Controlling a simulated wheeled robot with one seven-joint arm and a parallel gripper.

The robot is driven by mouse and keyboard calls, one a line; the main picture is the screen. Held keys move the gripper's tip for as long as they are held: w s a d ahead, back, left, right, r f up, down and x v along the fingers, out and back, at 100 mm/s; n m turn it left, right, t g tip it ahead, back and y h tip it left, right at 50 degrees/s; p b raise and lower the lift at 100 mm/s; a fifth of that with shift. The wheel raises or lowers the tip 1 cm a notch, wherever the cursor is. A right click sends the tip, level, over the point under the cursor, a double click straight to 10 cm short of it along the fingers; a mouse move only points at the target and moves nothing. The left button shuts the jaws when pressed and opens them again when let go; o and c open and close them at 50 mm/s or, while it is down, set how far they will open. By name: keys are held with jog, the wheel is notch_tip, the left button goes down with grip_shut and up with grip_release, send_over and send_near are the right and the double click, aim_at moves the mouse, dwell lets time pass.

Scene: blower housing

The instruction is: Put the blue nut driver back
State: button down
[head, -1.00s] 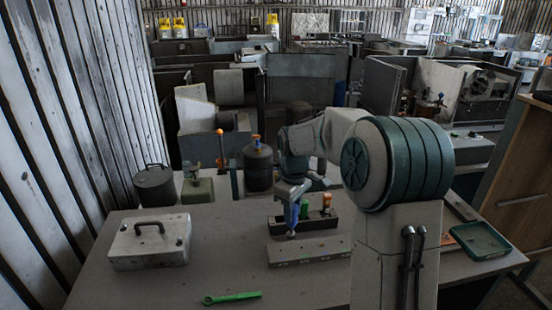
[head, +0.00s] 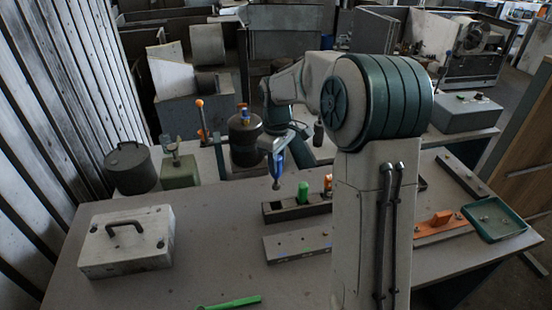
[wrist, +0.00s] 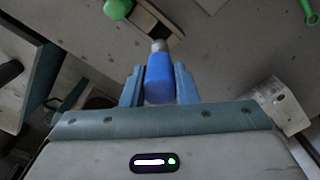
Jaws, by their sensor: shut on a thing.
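The blue nut driver (head: 278,169) is held in my gripper (head: 276,149), its metal tip pointing down, above and left of the dark tool rack (head: 283,213). In the wrist view its blue handle (wrist: 159,78) sits between the two fingers of my gripper (wrist: 160,86), with the grey tip beyond them. The rack stands on the table and holds a green-handled tool (head: 303,193) and an orange-topped one (head: 328,184) beside it. The rack's left part shows no handle. The green handle also shows in the wrist view (wrist: 118,8). My arm hides the rack's right end.
A grey block (head: 296,247) lies in front of the rack. A white case (head: 127,243) stands at left, a green wrench (head: 231,303) at the front edge, a green tray (head: 494,220) at right. A dark canister (head: 245,141) stands behind the rack.

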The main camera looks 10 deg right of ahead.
aim_at(277, 185)
jog(key=shift+f+b, duration=2.15)
jog(key=shift+f, duration=1.2)
jog(key=shift+f, duration=0.3)
jog(key=shift+f+b, duration=0.65)
jog(key=shift+f, duration=0.25)
jog(key=shift+f+b, duration=0.7)
jog(key=shift+f, duration=0.35)
jog(key=shift+f, duration=0.1)
jog(key=shift+f+b, duration=0.35)
jog(key=shift+f, duration=0.15)
